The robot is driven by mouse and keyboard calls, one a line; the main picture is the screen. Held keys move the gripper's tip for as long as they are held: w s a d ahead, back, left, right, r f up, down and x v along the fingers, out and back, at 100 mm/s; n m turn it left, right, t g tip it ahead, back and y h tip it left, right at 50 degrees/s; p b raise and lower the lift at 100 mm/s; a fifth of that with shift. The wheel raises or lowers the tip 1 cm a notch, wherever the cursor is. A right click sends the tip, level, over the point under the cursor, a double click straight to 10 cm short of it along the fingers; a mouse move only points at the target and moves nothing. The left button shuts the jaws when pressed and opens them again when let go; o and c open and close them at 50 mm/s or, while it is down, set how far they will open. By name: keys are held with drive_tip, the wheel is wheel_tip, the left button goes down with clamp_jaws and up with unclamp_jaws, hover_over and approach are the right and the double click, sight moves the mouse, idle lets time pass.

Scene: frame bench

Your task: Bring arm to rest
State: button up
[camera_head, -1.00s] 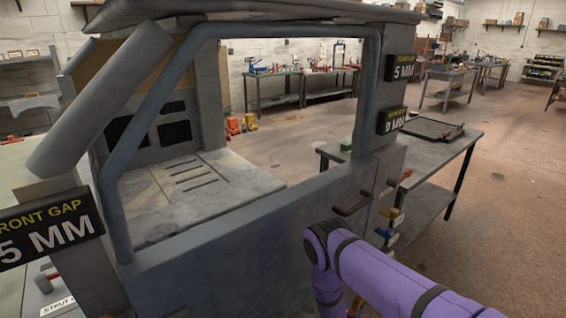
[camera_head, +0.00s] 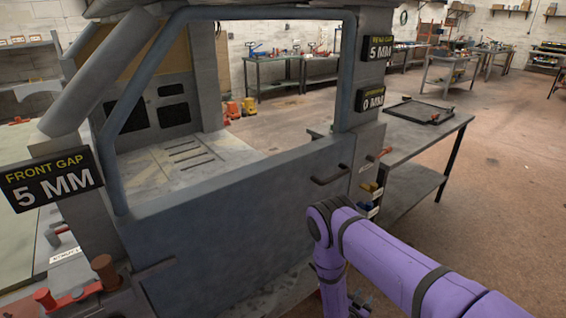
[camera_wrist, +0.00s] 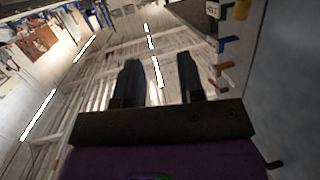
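My purple arm (camera_head: 400,255) reaches in from the lower right of the head view and bends down at its elbow, in front of the grey door frame (camera_head: 240,225). In the wrist view my gripper (camera_wrist: 158,60) has its two dark fingers apart, with nothing between them. Beyond the fingers are a pale ceiling and bright light strips. In the head view the gripper is mostly hidden at the bottom edge, so its distance from the door is hard to tell.
The grey door has a handle (camera_head: 330,174) close to my elbow. Coloured hooks or clamps (camera_head: 371,196) hang on the post beside it. A front gap display (camera_head: 52,182) reads 5 MM. A steel table (camera_head: 405,150) stands right of the post. Open floor (camera_head: 500,230) lies at right.

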drive_tip(key=w+a+r+g+y, duration=0.1)
drive_tip(key=w+a+r+y, duration=0.2)
drive_tip(key=w+r, duration=0.6)
drive_tip(key=w+a+r+g+y, duration=0.1)
drive_tip(key=w+a+r+y, duration=0.15)
drive_tip(key=w+r, duration=0.7)
drive_tip(key=s+a+r+n+y, duration=0.1)
drive_tip(key=s+r+y, duration=0.15)
drive_tip(key=r, duration=1.15)
drive_tip(key=s+a+r+n+y, duration=0.1)
drive_tip(key=s+r+y, duration=0.15)
drive_tip(key=r, duration=1.15)
drive_tip(key=s+d+r+n+g+y, duration=0.2)
drive_tip(key=s+d+r+n, duration=0.1)
drive_tip(key=s+r, duration=1.4)
drive_tip(key=s+d+r+n+g, duration=0.1)
drive_tip(key=s+d+r, duration=0.1)
drive_tip(key=s, duration=0.6)
drive_tip(key=s+d+r+n+g+h, duration=0.1)
drive_tip(key=s+d+r, duration=0.1)
drive_tip(key=s, duration=0.7)
drive_tip(key=s+d+r+n+h, duration=0.1)
drive_tip(key=s+d+r, duration=0.1)
drive_tip(key=s, duration=0.6)
drive_tip(key=shift+s+d+r+n+g, duration=0.25)
drive_tip(key=shift+s+r+n+g, duration=0.05)
drive_tip(key=shift+r+g, duration=0.1)
